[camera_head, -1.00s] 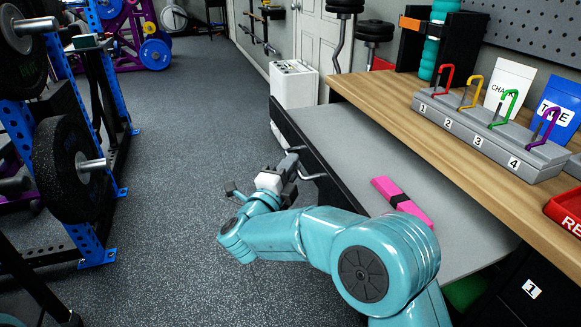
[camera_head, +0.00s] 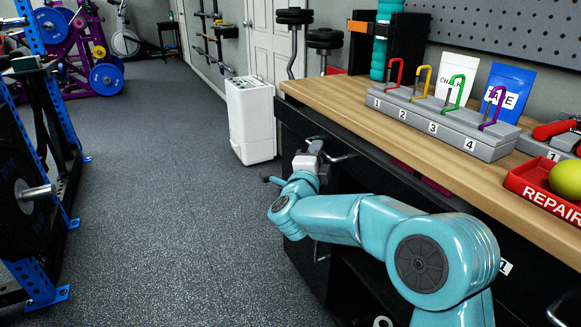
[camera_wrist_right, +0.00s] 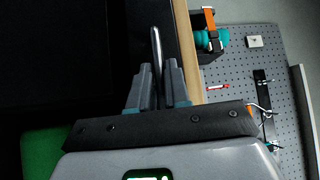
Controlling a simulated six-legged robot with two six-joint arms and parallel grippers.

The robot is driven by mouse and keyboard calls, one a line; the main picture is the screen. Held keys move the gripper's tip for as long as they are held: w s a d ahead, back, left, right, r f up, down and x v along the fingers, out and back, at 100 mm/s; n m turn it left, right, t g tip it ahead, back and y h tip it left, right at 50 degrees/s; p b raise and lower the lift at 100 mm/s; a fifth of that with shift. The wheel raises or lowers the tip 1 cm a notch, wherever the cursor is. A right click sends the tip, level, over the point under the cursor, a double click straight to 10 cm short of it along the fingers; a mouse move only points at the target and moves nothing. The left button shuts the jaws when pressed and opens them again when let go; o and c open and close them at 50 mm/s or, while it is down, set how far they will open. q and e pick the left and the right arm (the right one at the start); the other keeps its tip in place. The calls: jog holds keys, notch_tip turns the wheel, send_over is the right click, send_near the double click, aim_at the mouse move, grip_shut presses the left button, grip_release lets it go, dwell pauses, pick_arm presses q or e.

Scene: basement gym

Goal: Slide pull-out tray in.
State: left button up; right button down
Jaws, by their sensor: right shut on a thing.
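The pull-out tray's black front (camera_head: 362,176) sits close under the wooden top of the workbench (camera_head: 345,107) in the head view. Its grey surface is hidden now, with only slivers of a pink thing (camera_head: 436,187) showing at the bench edge. The metal handle (camera_head: 341,158) stands out from the tray's front. My right gripper (camera_head: 317,150) is shut on this handle. In the right wrist view, the handle bar (camera_wrist_right: 156,45) passes between the fingers of my right gripper (camera_wrist_right: 158,80). My left gripper is in neither view.
On the bench are a numbered rack (camera_head: 440,128) with coloured hooks, pouches and a red repair tray (camera_head: 540,190). A white cabinet (camera_head: 250,120) stands past the bench's far end. A weight rack (camera_head: 40,200) is at left. The floor between is clear.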

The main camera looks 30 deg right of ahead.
aim_at(334, 150)
jog(key=d+b, duration=0.1)
jog(key=d, duration=0.4)
jog(key=shift+w, duration=0.1)
jog(key=shift+d+r, duration=0.1)
jog(key=shift+r, duration=0.1)
jog(key=shift+d, duration=0.1)
jog(key=c, duration=1.3)
grip_release()
jog(key=shift+o, duration=0.7)
jog(key=shift+d+f, duration=0.15)
jog(key=shift+f, duration=0.05)
jog(key=shift+a+r, duration=0.1)
jog(key=shift+a, duration=0.1)
jog(key=shift+s+a, duration=0.2)
jog(key=p+v, duration=0.1)
jog(key=v, duration=1.4)
jog(key=shift+s+a, duration=0.2)
jog(key=shift+s, duration=0.15)
